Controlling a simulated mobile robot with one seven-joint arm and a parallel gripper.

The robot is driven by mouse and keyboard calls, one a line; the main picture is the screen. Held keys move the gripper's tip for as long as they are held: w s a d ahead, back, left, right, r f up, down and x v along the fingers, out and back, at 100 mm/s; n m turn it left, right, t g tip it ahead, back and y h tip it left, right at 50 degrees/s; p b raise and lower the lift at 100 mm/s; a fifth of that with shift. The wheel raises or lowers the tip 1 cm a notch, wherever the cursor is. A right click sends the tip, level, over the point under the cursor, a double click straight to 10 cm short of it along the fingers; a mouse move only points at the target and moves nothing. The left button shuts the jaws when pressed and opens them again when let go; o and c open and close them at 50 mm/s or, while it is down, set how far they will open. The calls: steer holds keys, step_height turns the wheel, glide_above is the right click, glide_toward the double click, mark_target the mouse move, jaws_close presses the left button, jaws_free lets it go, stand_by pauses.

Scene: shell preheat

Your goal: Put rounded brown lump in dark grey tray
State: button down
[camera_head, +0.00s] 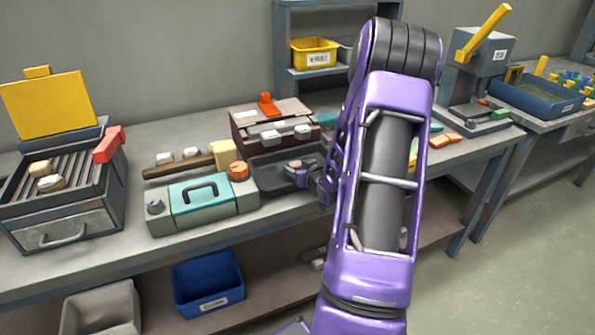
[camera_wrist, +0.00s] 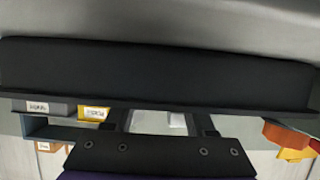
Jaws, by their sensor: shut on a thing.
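The dark grey tray (camera_head: 268,181) lies on the bench in the head view, behind the green case. The brown lump (camera_head: 293,165) shows small over the tray's right part, at the tips of my gripper (camera_head: 302,170). My gripper is shut on it and reaches in from the right. I cannot tell whether the lump touches the tray floor. In the wrist view the tray's long dark wall (camera_wrist: 160,72) fills the middle. The two fingers of my gripper (camera_wrist: 162,122) reach past its rim, and the lump is hidden there.
A green case (camera_head: 187,205) with an orange round knob-like piece (camera_head: 238,170) stands at the tray's front left. A brown box (camera_head: 270,120) with an orange handle stands behind. A grill (camera_head: 75,190) is at far left.

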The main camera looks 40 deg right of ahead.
steer(key=shift+f, duration=0.2)
steer(key=shift+c, duration=1.2)
jaws_free()
steer(key=shift+r, duration=0.15)
steer(key=p+v, duration=0.1)
steer(key=v, duration=1.1)
steer(key=shift+p, duration=0.35)
steer(key=shift+a, duration=0.1)
